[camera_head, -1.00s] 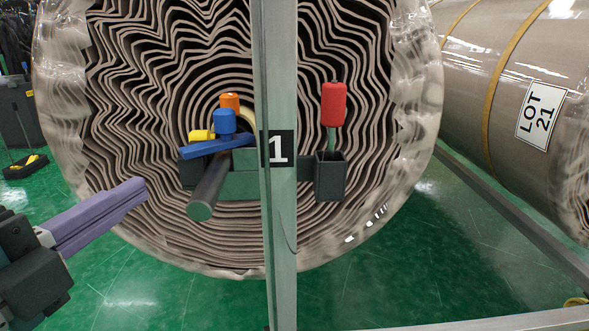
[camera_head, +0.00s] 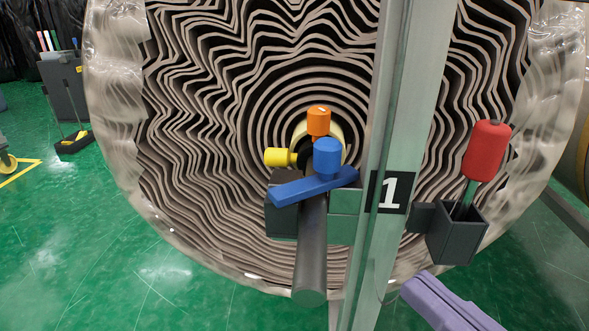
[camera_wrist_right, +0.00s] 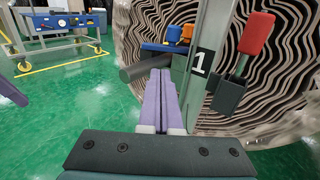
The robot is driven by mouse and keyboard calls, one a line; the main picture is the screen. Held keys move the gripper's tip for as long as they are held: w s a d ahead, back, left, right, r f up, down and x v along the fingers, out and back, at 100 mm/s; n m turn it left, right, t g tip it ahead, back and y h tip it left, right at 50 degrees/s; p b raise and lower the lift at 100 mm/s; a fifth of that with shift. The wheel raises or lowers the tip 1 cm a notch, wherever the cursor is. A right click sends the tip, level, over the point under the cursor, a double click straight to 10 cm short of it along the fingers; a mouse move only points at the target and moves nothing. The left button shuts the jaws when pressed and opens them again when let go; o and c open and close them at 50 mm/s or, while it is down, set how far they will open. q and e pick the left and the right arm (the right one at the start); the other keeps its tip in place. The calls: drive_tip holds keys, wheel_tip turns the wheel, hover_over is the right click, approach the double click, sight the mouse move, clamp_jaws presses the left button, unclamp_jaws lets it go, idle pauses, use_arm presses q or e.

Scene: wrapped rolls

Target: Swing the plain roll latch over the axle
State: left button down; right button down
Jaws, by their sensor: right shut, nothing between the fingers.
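The large wrapped roll (camera_head: 230,230) faces me with no label visible on it. The grey axle (camera_head: 311,250) juts from its centre towards me. A blue lever (camera_head: 290,190) with a blue knob (camera_head: 327,156) lies slantwise across the top of the axle; I cannot tell whether it touches it. An orange knob (camera_head: 318,121) and a yellow knob (camera_head: 280,157) are beside it. I cannot tell for certain which piece is the latch. My right gripper (camera_head: 425,290) is shut and empty, low right of the axle; its purple fingers also show in the right wrist view (camera_wrist_right: 160,78).
A metal post (camera_head: 405,110) with a "1" plate (camera_head: 389,192) stands right of the axle. A red-handled tool (camera_head: 485,152) sits in a dark holder (camera_head: 457,235) beyond it. A workbench (camera_wrist_right: 65,28) stands in the right wrist view.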

sight(307, 192)
drive_tip(key=x, duration=1.3)
drive_tip(key=shift+w+d, duration=0.1)
drive_tip(key=shift+w, duration=0.05)
drive_tip(key=shift+w+a+f+b, duration=0.1)
drive_tip(key=shift+a+b, duration=0.2)
drive_tip(key=shift+a, duration=0.05)
drive_tip(key=shift+w+a, duration=0.3)
drive_tip(key=shift+a, duration=0.25)
drive_tip(key=shift+d, duration=0.1)
